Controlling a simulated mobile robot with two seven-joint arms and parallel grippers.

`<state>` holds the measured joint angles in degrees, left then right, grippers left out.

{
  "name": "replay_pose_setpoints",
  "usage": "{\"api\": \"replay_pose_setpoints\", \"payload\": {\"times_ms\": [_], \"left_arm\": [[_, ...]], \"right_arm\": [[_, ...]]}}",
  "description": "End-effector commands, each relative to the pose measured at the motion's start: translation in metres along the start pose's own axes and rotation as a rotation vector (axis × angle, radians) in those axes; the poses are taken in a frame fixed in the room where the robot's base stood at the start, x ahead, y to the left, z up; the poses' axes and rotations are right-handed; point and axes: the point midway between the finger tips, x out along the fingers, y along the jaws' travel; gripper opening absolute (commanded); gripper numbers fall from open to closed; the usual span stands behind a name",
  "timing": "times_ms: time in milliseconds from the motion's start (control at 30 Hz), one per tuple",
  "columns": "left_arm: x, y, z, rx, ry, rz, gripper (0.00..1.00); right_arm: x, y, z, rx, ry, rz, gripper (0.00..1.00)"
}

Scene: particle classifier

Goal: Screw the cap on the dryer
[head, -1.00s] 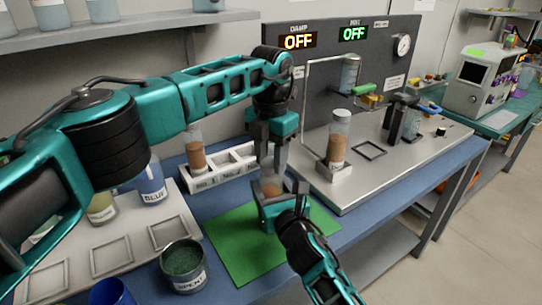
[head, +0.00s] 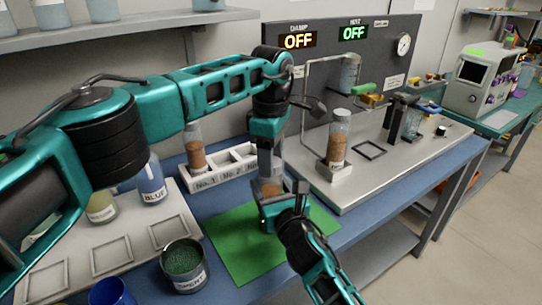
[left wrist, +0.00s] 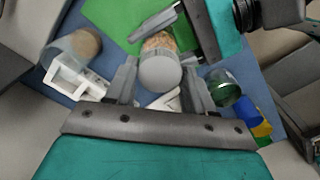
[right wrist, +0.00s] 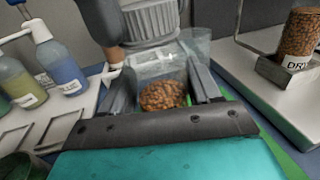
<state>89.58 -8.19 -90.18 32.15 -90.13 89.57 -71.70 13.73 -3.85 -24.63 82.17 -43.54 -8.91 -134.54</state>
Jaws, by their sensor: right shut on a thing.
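A clear jar with brown granules (right wrist: 162,94) is held between the fingers of my right gripper (head: 280,195), over the green mat. The jar also shows in the left wrist view (left wrist: 158,40). A round grey cap (left wrist: 160,72) sits at the jar's top; in the right wrist view its ribbed side (right wrist: 150,20) shows above the jar. Whether it is threaded on cannot be told. My left gripper (head: 268,165) points down over the jar. In the left wrist view its fingers stand open on both sides of the cap, with at most a narrow gap.
A white rack (head: 222,170) with a granule-filled tube stands behind the jar. A metal platform (head: 390,165) at right carries another granule tube (head: 338,140). The "SPENT" container (head: 184,268) and "BLUE" bottle (head: 151,182) are at left. The front of the green mat (head: 240,255) is clear.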

Motion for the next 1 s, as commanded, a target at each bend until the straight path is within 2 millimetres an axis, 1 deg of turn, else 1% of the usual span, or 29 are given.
{"api": "replay_pose_setpoints", "payload": {"times_ms": [33,167,400,500,567,633,900,1000], "left_arm": [[0.000,0.000,0.000,0.000,0.000,0.000,0.58],[0.000,0.000,0.000,-0.001,0.000,0.000,0.71],[0.000,0.000,0.000,-0.002,0.000,0.000,0.71],[-0.006,0.001,0.000,-0.002,0.000,0.002,0.71],[-0.014,0.001,0.000,-0.002,0.001,0.003,0.71],[-0.025,0.001,0.000,-0.002,0.001,0.004,0.71],[-0.087,0.001,0.000,-0.003,0.001,0.005,0.71],[-0.101,0.001,0.001,-0.003,0.001,0.003,0.71]], "right_arm": [[0.000,0.000,-0.001,0.000,0.001,0.000,0.00],[0.000,0.000,-0.001,0.000,0.001,0.000,0.00],[0.000,0.000,-0.001,0.000,0.001,0.000,0.00],[0.000,0.000,-0.001,0.000,0.001,0.000,0.00],[0.000,0.000,-0.001,0.000,0.001,0.000,0.00],[0.000,0.000,-0.001,0.000,0.001,0.000,0.00],[0.000,0.000,-0.001,0.000,0.001,0.000,0.00],[0.000,0.000,-0.001,0.000,0.001,0.000,0.00]]}}
